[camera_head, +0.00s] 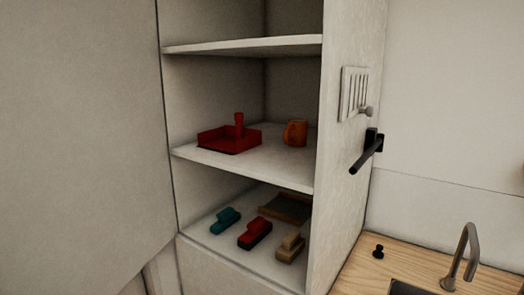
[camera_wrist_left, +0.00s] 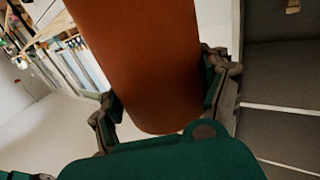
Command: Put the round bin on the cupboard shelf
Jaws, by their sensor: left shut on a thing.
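The cupboard stands open in the head view, with a top shelf (camera_head: 245,46), a middle shelf (camera_head: 270,167) and a bottom shelf (camera_head: 205,243). The top shelf's visible surface is bare. The middle shelf bears a red tray-like holder (camera_head: 222,142) and an orange mug (camera_head: 295,133). In the left wrist view my left gripper (camera_wrist_left: 165,95) is shut on an orange-brown rounded thing, which looks like the round bin (camera_wrist_left: 150,45). Its far end is cut off by the picture edge. Neither gripper shows in the head view.
The bottom shelf holds a teal brush (camera_head: 225,221), a red brush (camera_head: 254,233), a tan brush (camera_head: 290,247) and a flat brown thing (camera_head: 286,208). A black bar (camera_head: 367,153) juts from the cupboard's right side. A counter with a tap (camera_head: 463,255) stands at right.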

